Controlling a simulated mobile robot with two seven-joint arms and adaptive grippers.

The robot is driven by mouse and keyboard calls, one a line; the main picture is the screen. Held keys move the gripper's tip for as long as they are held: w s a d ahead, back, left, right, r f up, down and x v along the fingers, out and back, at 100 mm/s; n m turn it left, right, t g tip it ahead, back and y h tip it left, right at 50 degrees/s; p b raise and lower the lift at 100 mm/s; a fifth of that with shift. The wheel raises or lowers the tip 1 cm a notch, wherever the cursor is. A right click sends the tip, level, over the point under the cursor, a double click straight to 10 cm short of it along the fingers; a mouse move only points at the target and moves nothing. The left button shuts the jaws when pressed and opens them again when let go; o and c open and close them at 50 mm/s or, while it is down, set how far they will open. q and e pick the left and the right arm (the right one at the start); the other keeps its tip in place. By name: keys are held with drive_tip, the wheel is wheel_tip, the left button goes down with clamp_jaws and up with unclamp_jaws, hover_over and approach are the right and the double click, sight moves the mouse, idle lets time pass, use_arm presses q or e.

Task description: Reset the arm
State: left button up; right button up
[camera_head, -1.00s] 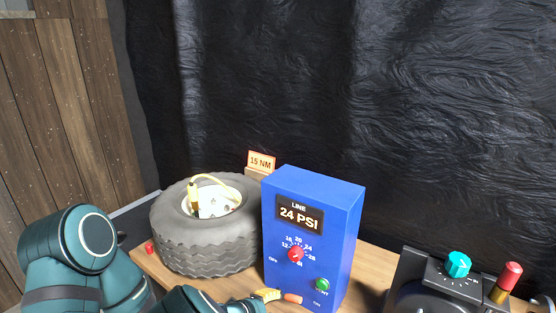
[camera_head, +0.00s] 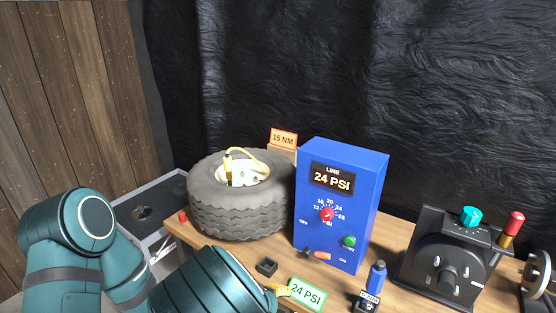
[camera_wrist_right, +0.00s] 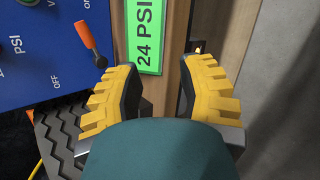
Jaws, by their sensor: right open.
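The arm with the yellow-tipped gripper (camera_head: 278,290) enters low from the left in the head view. Its fingers match those of my right gripper (camera_wrist_right: 158,75) in the right wrist view. That gripper is open and holds nothing. The green "24 PSI" card (camera_wrist_right: 146,38) shows between and beyond its fingers, and also lies just right of the fingertips in the head view (camera_head: 308,294). The blue box (camera_head: 345,190) reads "LINE 24 PSI". Its orange-tipped lever (camera_head: 322,256) is clear of the fingers and lies toward ON. My left gripper is not seen.
A grey tyre (camera_head: 240,213) with a yellow hose stands left of the box. A dark curtain hangs behind.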

drive_tip(key=s+d+f+m+g+y, duration=0.3)
drive_tip(key=s+f+g+y, duration=0.15)
drive_tip(key=s, duration=0.25)
drive_tip(key=s+d+f+m+g+y, duration=0.3)
drive_tip(key=s+f, duration=0.3)
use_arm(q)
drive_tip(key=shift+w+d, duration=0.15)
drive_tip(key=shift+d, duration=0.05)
use_arm(e)
drive_tip(key=s+d+r+m+t+y, duration=0.3)
drive_tip(key=s+m+y, duration=0.1)
drive_tip(key=m, duration=0.4)
drive_tip(key=shift+d, duration=0.25)
